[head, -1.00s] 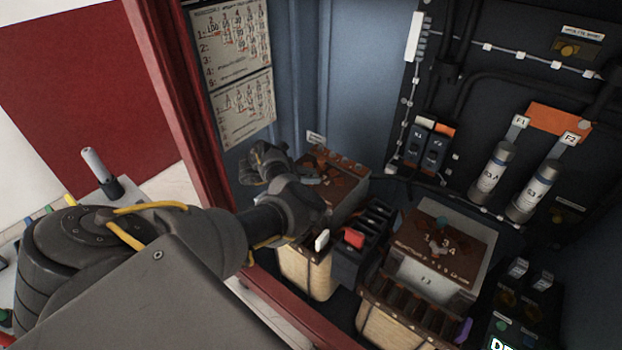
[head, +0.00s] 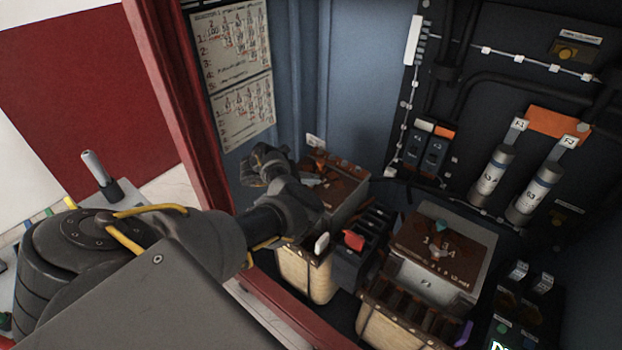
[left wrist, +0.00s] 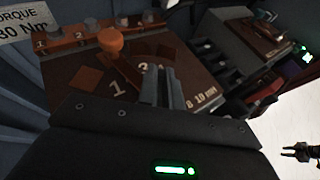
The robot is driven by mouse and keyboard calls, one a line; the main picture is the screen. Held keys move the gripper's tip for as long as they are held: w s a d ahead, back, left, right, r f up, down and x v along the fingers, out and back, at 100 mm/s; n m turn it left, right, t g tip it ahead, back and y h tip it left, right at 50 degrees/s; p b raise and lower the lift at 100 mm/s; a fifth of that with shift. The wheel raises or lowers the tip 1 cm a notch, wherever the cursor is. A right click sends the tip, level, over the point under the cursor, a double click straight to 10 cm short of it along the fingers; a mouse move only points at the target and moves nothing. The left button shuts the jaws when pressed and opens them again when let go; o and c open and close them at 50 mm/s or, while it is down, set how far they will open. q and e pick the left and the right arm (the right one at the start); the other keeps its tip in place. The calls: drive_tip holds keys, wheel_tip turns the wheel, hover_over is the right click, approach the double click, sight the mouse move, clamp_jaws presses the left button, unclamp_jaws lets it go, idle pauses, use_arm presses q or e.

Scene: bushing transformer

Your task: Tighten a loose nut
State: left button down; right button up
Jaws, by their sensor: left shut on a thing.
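My left gripper (head: 308,182) reaches into the cabinet over the rear brown-topped transformer (head: 345,190). In the left wrist view, its two grey fingers (left wrist: 166,88) are together on the end of a brown-orange bar with a round orange head, a wrench-like tool (left wrist: 112,42). The head lies by a terminal strip (left wrist: 62,46) with several grey nuts or studs, one of them a grey stud (left wrist: 88,26). I cannot tell whether the head sits on a nut. Which nut is loose does not show. A small dark two-pronged gripper, probably my right one (left wrist: 296,152), shows at lower right.
A second transformer (head: 440,250) stands in front, with a dark block (head: 370,245) with a red tab between them. The red cabinet frame (head: 185,110) is close to my left arm. Fuses (head: 490,172) and cables line the back panel. A torque label (left wrist: 22,22) is beside the terminals.

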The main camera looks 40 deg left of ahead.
use_arm(q)
drive_tip(key=m+g+h, duration=0.2)
drive_tip(key=shift+f+m, duration=0.1)
drive_tip(key=shift+m, duration=0.2)
drive_tip(key=m+g+h+b, duration=0.1)
drive_tip(key=m+g+h, duration=0.1)
drive_tip(key=g, duration=0.1)
drive_tip(key=shift+f+m, duration=0.1)
drive_tip(key=shift+m, duration=0.2)
drive_tip(key=shift+s+a+m+g+b, duration=0.1)
drive_tip(key=shift+m+g+b, duration=0.2)
drive_tip(key=shift+m+b, duration=0.1)
drive_tip(key=m+g+h+b, duration=0.1)
drive_tip(key=m+g+b, duration=0.1)
drive_tip(key=g+b, duration=0.1)
drive_tip(key=shift+f+m+b, duration=0.15)
drive_tip(key=shift+m+b, duration=0.25)
drive_tip(key=shift+b, duration=0.1)
drive_tip(key=shift+r+m+g+b, duration=0.2)
drive_tip(key=shift+m+g+b, duration=0.55)
drive_tip(key=shift+b, duration=0.4)
drive_tip(key=c, duration=1.6)
unclamp_jaws()
drive_tip(key=shift+r, duration=0.1)
drive_tip(key=shift+o, duration=0.2)
